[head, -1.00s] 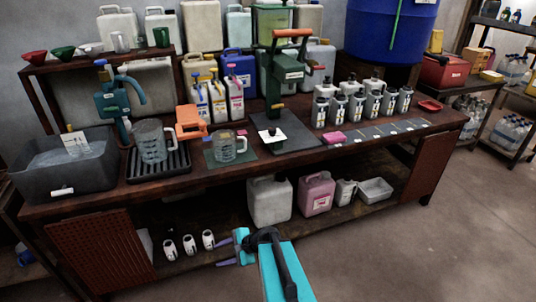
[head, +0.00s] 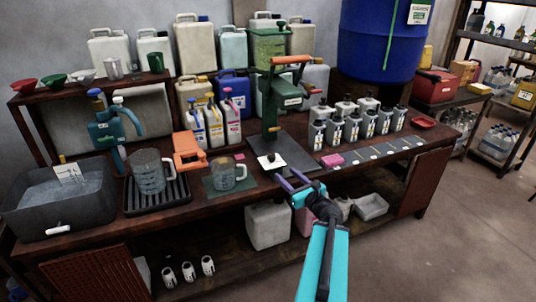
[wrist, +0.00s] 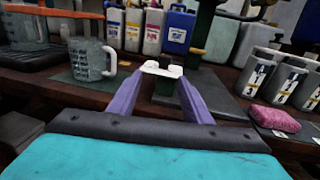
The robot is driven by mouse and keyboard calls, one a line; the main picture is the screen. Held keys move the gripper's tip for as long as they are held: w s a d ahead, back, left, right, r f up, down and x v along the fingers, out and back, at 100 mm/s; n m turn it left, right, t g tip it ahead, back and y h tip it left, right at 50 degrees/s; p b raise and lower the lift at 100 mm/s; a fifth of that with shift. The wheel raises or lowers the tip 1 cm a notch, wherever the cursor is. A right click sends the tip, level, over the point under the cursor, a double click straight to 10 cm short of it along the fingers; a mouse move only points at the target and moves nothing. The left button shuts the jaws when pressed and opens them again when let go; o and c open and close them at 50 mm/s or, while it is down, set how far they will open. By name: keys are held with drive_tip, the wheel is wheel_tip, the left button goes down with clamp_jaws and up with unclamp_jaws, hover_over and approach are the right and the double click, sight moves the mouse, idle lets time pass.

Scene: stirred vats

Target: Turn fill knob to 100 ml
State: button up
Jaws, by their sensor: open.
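A green stand machine (head: 270,98) with an orange top handle stands on a dark base plate (head: 296,160) in the middle of the bench. A small white wing-shaped knob (head: 270,160) sits low at its front left; any volume marks are too small to read. In the wrist view the white knob (wrist: 162,69) tops a dark green block, ahead of and between my purple fingers. My gripper (head: 288,178) is open and empty, in front of the bench near the base plate. It also shows in the wrist view (wrist: 158,90), apart from the knob.
A glass measuring jug (head: 226,175) stands left of the machine, with another jug (head: 148,172) on a black rack. White-labelled bottles (head: 352,122) and a pink sponge (head: 332,160) are to the right. The bench's front edge lies under my gripper.

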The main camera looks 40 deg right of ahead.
sight(274, 158)
drive_tip(key=shift+s+d+r, duration=0.2)
drive_tip(key=shift+d+r, duration=0.15)
drive_tip(key=shift+d, duration=0.05)
drive_tip(key=shift+w, duration=0.1)
drive_tip(key=shift+p+x, duration=0.85)
drive_tip(key=shift+x, duration=6.05)
drive_tip(key=shift+r, duration=0.1)
drive_tip(key=c, duration=1.1)
drive_tip(key=shift+o, duration=0.2)
